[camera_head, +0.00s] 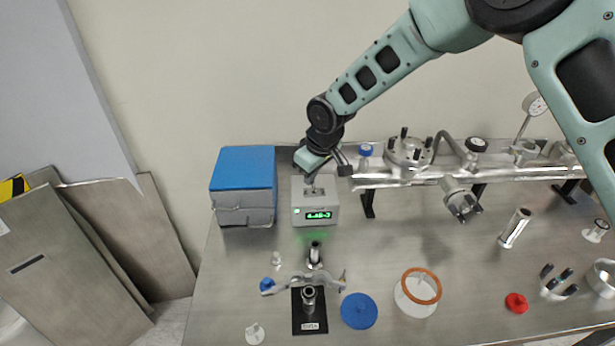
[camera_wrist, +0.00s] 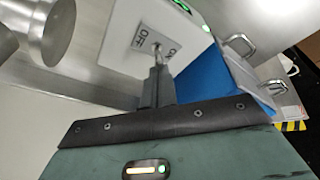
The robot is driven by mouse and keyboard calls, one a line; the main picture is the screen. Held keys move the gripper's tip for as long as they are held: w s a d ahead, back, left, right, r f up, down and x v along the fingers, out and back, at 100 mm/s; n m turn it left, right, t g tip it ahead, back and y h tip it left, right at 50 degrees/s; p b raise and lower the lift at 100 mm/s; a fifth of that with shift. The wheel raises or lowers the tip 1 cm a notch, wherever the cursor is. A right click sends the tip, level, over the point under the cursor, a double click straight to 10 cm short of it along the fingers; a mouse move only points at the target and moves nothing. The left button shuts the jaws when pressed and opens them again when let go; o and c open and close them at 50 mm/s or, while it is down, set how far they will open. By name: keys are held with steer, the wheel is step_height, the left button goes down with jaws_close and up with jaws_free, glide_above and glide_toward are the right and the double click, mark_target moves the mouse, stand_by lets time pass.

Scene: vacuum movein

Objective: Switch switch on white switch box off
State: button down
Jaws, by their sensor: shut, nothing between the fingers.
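The white switch box (camera_head: 315,216) stands on the steel table beside the blue-topped box, with a lit green display on its front. In the wrist view the white switch box (camera_wrist: 120,40) shows a label plate reading OFF and a small metal toggle switch (camera_wrist: 157,48). My gripper (camera_wrist: 157,72) is shut and empty, its fingertips right at the toggle; I cannot tell whether they touch it. The toggle's exact tilt is unclear.
A blue-topped grey box (camera_head: 243,190) stands close on the left. A metal vacuum pipe assembly (camera_head: 410,178) runs to the right of the switch box. Fittings, a blue disc (camera_head: 359,311) and an orange-ringed disc (camera_head: 422,287) lie in front.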

steer(key=shift+d+y, duration=0.5)
steer(key=shift+y, duration=0.3)
steer(key=shift+r, duration=0.15)
steer(key=shift+r+p, duration=0.5)
steer(key=shift+r, duration=0.25)
